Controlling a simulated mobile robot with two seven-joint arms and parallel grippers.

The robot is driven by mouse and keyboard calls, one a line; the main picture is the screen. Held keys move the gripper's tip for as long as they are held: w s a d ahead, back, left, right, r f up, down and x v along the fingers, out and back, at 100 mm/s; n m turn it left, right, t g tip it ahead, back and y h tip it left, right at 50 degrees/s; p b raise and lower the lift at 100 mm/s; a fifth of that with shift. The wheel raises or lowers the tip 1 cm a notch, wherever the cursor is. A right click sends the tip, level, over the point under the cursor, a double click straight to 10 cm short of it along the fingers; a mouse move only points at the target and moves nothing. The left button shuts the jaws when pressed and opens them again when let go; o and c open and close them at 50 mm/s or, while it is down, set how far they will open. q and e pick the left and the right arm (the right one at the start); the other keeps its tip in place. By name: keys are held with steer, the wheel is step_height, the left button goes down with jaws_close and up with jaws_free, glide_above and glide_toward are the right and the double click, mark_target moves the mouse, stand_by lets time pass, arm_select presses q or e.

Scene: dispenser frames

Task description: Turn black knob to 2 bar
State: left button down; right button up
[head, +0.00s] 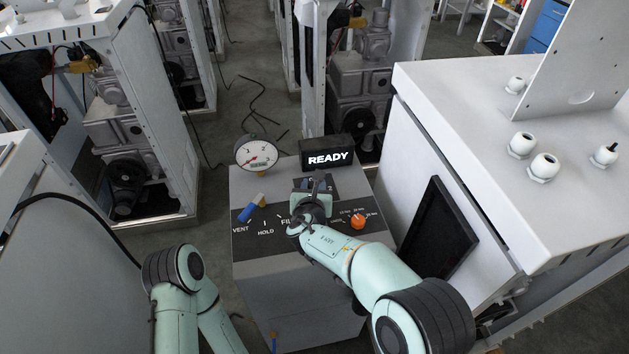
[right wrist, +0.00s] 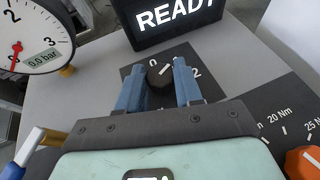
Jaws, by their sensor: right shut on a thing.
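The black knob (right wrist: 160,76) sits on a dark plate below the READY display in the right wrist view. In the head view the right gripper (head: 314,188) reaches onto the panel and mostly hides the knob. The round gauge (head: 257,153) has a red needle and reads 0.0 bar in the right wrist view (right wrist: 33,35). My left gripper is out of view.
The READY display (head: 327,154) stands behind the knob. A blue lever (head: 247,208) by VENT, HOLD and FILL is on the left. An orange torque knob (head: 358,222) is on the right. A white cabinet (head: 440,110) rises close to the right side of the panel.

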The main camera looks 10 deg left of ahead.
steer(key=shift+a+r+m+h+p, duration=0.15)
steer(key=shift+r+m+h+p, duration=0.05)
steer(key=shift+m+h+p, duration=0.35)
steer(key=m+h+p, duration=0.1)
steer(key=h+p, duration=0.1)
steer(key=m+h+p, duration=0.2)
steer(key=shift+w+a, duration=0.1)
steer(key=shift+a, duration=0.1)
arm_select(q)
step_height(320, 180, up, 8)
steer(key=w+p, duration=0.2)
arm_select(e)
steer(key=shift+f+m+g+h, duration=0.1)
steer(key=shift+m+g+h, duration=0.3)
steer(key=shift+m+h, duration=0.4)
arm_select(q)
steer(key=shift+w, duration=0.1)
arm_select(e)
steer(key=o, duration=1)
steer(key=shift+o, duration=0.2)
